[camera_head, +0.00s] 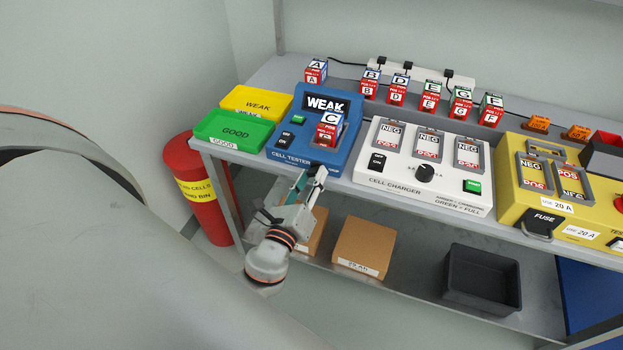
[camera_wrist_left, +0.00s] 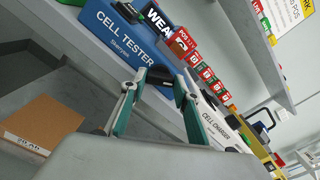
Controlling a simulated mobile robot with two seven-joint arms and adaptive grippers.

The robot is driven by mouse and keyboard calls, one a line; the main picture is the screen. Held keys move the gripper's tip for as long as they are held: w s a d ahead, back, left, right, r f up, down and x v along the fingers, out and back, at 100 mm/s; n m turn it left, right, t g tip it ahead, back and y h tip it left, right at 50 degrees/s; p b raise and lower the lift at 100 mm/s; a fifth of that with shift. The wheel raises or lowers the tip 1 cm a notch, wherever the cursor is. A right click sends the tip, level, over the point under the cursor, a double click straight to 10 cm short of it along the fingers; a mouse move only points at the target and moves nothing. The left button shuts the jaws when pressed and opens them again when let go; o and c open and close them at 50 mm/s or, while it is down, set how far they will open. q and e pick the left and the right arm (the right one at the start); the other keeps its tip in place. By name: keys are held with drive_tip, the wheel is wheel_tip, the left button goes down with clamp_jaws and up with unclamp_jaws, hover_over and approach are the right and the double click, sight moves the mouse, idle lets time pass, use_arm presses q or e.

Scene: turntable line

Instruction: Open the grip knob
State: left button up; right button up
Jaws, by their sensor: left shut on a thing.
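The blue cell tester (camera_head: 283,157) stands at the front of the bench, its display reading WEAK. The cell marked C (camera_head: 328,126) sits upright in its slot. The black grip knob (camera_wrist_left: 160,75) sticks out at the tester's front, close to its right corner. My left gripper (camera_head: 313,176) reaches up to it from below. In the left wrist view the green-sided fingers (camera_wrist_left: 158,88) are shut on the knob, one on each side. In the head view the fingers mostly hide the knob. My right gripper is not in view.
The white cell charger (camera_head: 405,193) stands right of the tester; a yellow fuse unit (camera_head: 532,170) is further right. Green (camera_head: 213,139) and yellow (camera_head: 241,99) trays lie left. Several cells line the back. A lower shelf holds a cardboard box (camera_head: 364,245) and a dark bin (camera_head: 482,302).

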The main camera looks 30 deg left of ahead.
use_arm(q)
drive_tip(key=n+b, duration=0.1)
drive_tip(key=n, duration=0.2)
drive_tip(key=shift+f+b, duration=0.15)
drive_tip(key=shift+b, duration=0.2)
drive_tip(key=n+b, duration=0.1)
drive_tip(key=n, duration=0.2)
drive_tip(key=shift+n, duration=0.9)
drive_tip(key=shift+n+b, duration=0.3)
drive_tip(key=shift+n, duration=1.4)
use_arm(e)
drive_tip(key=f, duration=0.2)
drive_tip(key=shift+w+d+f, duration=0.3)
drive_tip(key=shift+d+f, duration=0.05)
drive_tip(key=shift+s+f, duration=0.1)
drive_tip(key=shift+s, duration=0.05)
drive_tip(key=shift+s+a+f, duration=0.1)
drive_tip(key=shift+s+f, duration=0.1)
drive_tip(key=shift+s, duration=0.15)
